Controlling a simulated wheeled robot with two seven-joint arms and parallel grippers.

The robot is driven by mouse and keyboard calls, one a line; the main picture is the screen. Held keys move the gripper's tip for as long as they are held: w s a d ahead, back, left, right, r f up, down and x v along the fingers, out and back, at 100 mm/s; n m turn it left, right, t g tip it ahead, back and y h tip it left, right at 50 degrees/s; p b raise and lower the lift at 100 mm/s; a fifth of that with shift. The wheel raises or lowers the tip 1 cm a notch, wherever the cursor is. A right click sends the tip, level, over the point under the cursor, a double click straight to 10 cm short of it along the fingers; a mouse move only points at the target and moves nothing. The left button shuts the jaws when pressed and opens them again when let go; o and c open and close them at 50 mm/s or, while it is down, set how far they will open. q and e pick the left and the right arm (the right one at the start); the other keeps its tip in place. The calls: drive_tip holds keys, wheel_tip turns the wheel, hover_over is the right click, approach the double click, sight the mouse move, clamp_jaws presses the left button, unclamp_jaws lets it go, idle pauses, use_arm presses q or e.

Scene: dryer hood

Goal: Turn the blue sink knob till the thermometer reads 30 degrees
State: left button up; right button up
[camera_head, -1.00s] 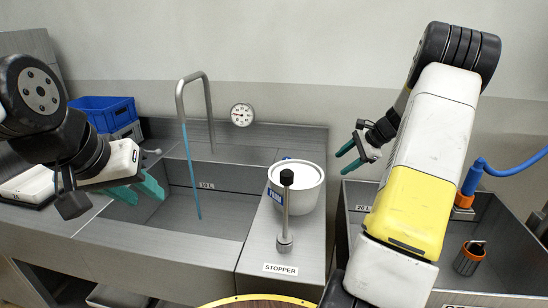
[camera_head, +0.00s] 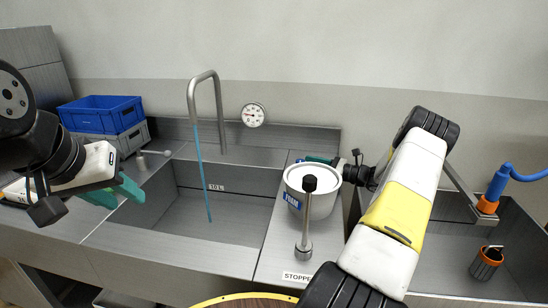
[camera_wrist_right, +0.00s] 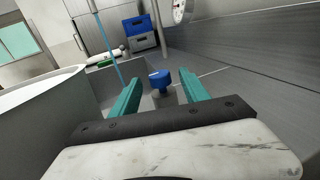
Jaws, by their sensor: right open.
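The blue sink knob (camera_wrist_right: 160,82) stands upright in the right wrist view. My right gripper (camera_wrist_right: 160,76) is open, its teal fingers to either side of the knob with visible gaps, not clearly touching it. In the head view the knob is hidden behind the white pot, and only part of the right gripper (camera_head: 320,160) shows there. The round thermometer (camera_head: 253,115) is on the wall; its needle is too small to read. It is partly cut off in the right wrist view (camera_wrist_right: 181,10). My left gripper (camera_head: 118,192) appears open and empty at the sink's left side.
The faucet (camera_head: 205,82) pours a thin blue stream into the sink (camera_head: 232,215). The white pot (camera_head: 318,207) and the stopper lever (camera_head: 306,220) stand on the right ledge, close to my right arm. A blue crate (camera_head: 100,113) sits at the back left.

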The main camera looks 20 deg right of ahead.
drive_tip(key=x, duration=0.6)
drive_tip(key=shift+w+a, duration=0.2)
drive_tip(key=shift+a, duration=0.1)
clamp_jaws()
